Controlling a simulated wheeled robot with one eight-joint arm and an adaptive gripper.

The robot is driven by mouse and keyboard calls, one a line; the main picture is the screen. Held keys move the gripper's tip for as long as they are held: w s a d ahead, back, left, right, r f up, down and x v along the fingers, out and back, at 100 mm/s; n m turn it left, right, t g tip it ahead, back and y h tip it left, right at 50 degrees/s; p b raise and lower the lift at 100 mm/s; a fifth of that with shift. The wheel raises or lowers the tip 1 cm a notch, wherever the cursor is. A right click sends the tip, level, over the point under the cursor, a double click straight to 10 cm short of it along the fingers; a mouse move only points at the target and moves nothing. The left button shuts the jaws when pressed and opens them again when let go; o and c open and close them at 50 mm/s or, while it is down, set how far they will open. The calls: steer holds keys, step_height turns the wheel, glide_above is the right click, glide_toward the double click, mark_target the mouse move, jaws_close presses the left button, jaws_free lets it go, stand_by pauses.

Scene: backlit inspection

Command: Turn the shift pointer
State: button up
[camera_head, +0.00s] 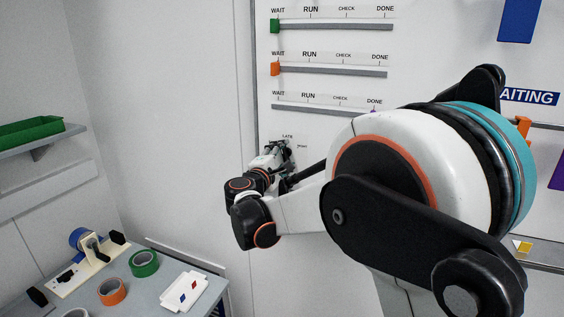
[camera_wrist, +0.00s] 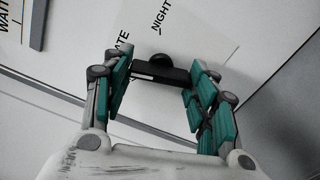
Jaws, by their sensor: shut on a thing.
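The shift pointer is a dark bar (camera_wrist: 160,72) with a round dark hub behind it in the wrist view. It is mounted on a white wall panel, near the labels "NIGHT" and one ending in "ATE". My gripper (camera_wrist: 158,82) has its teal-padded fingers on both sides of the bar, shut on it. In the head view my gripper (camera_head: 283,150) reaches the panel just under the labels "LATE" and a smaller unreadable one. The pointer is mostly hidden there by the gripper.
Slider tracks (camera_head: 332,72) marked WAIT, RUN, CHECK and DONE sit above, with a green tab (camera_head: 275,26) and an orange tab (camera_head: 275,69) at WAIT. A table (camera_head: 215,287) at lower left holds tape rolls and a white tray (camera_head: 204,284). A green bin (camera_head: 30,132) sits on a shelf.

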steer(key=shift+m+b, duration=0.4)
steer(key=shift+m, duration=1.2)
steer(key=o, duration=1.1)
steer(key=shift+c, duration=0.2)
steer(key=v, duration=1.2)
